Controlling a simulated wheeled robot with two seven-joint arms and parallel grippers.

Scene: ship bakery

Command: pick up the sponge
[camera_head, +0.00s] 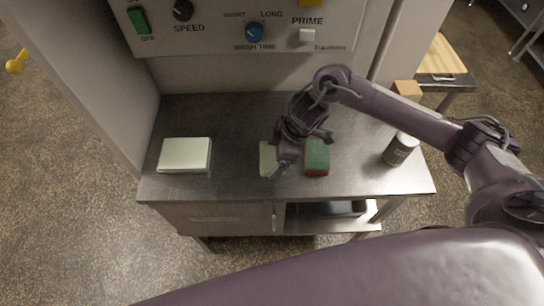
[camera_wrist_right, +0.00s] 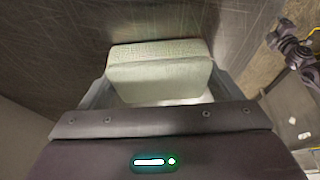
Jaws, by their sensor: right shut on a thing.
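A pale, off-white sponge (camera_head: 267,160) is at the middle of the steel table, partly hidden behind my right gripper (camera_head: 285,158). In the right wrist view the pale sponge (camera_wrist_right: 160,72) sits between the two fingers, which are shut on its sides. I cannot tell whether it still touches the table. A green block with a red lower layer (camera_head: 317,157), like another sponge, lies just right of the gripper.
A control panel (camera_head: 240,28) rises behind. Table space between the cloth and the gripper is clear.

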